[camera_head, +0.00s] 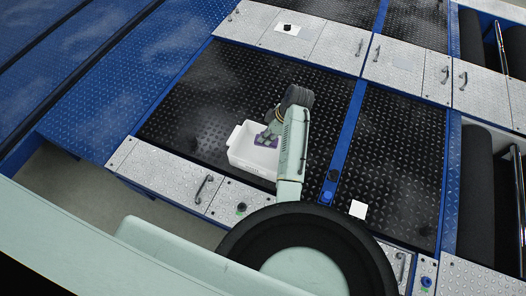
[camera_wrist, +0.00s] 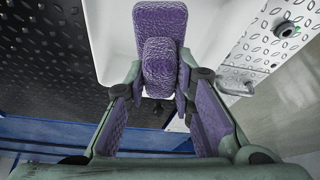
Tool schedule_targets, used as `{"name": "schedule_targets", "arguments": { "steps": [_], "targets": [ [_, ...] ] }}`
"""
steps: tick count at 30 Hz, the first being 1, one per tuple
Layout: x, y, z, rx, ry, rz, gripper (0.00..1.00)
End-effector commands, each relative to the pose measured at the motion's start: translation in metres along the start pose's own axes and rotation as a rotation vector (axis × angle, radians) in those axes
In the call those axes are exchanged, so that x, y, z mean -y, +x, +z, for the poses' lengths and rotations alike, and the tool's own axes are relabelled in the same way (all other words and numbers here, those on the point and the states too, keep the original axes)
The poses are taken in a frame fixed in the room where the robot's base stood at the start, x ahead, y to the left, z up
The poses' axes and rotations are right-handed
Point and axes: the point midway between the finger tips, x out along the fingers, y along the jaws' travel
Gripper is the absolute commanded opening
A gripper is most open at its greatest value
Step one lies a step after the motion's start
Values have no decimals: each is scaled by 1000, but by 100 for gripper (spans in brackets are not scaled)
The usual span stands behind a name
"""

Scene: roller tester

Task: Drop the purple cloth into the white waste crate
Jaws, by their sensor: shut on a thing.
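The purple cloth (camera_head: 265,141) is held at the end of my gripper, over the white waste crate (camera_head: 245,157) in the head view. In the wrist view the cloth (camera_wrist: 160,62) shows as textured purple between and beyond the fingertips. Purple also shows along the inner sides of the fingers. My gripper (camera_wrist: 160,78) is shut on the cloth. The white walls of the crate (camera_wrist: 110,35) lie beyond it in the wrist view. My arm covers the crate's right side in the head view, and its floor is partly hidden. I cannot tell whether the cloth touches the crate.
The crate stands on a black studded plate (camera_head: 195,95). A grey metal panel with a handle (camera_head: 204,187) lies in front of it. To the right are a blue strip, a blue button (camera_head: 327,196) and a white square (camera_head: 358,209). Dark rollers (camera_head: 477,185) lie farther right.

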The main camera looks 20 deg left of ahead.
Motion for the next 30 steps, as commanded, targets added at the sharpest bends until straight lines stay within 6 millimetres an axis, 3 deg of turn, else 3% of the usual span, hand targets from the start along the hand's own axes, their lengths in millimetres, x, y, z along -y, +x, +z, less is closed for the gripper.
{"name": "schedule_targets", "arguments": {
  "steps": [7,18,19,30],
  "targets": [
    [0,22,9,0,0,-1,0],
    [0,27,11,0,-1,1,0],
    [0,27,11,0,-1,1,23],
    [0,27,11,0,0,1,46]
  ]
}}
